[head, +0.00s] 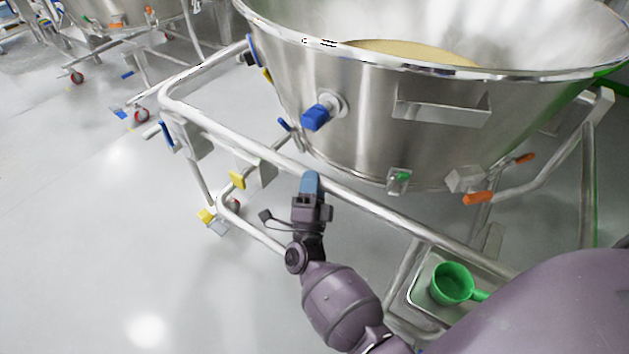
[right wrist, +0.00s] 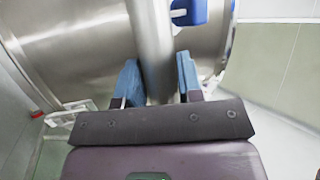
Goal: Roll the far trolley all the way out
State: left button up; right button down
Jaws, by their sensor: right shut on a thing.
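A large steel bowl trolley (head: 290,95) fills the upper right of the head view, with pale powder (head: 415,50) inside. Its tubular push rail (head: 225,135) runs along the near side. My right gripper (head: 311,183) is shut on this rail, its blue fingers on either side of the tube. In the right wrist view the rail (right wrist: 150,40) passes between the fingers (right wrist: 160,82). Another steel bowl trolley (head: 95,12) stands at the upper left; I cannot tell which one the task calls far. My left gripper is not in view.
A green scoop (head: 451,283) lies in a small tray (head: 421,307) on the held trolley's frame. Yellow-pedalled castors (head: 212,219) sit under its left end. An orange-handled lever (head: 478,198) sticks out below the bowl. The pale floor (head: 90,230) at left is clear.

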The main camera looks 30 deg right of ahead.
jog(key=shift+w+a+r, duration=0.2)
jog(key=shift+a+r, duration=0.05)
jog(key=shift+r, duration=0.45)
jog(key=c, duration=1.1)
grip_release()
jog(key=o, duration=0.3)
jog(key=shift+s+a, duration=0.1)
jog(key=shift+s, duration=0.05)
jog(key=shift+f, duration=0.25)
jog(key=shift+f, duration=0.1)
jog(key=v, duration=0.7)
jog(key=shift+s, duration=0.2)
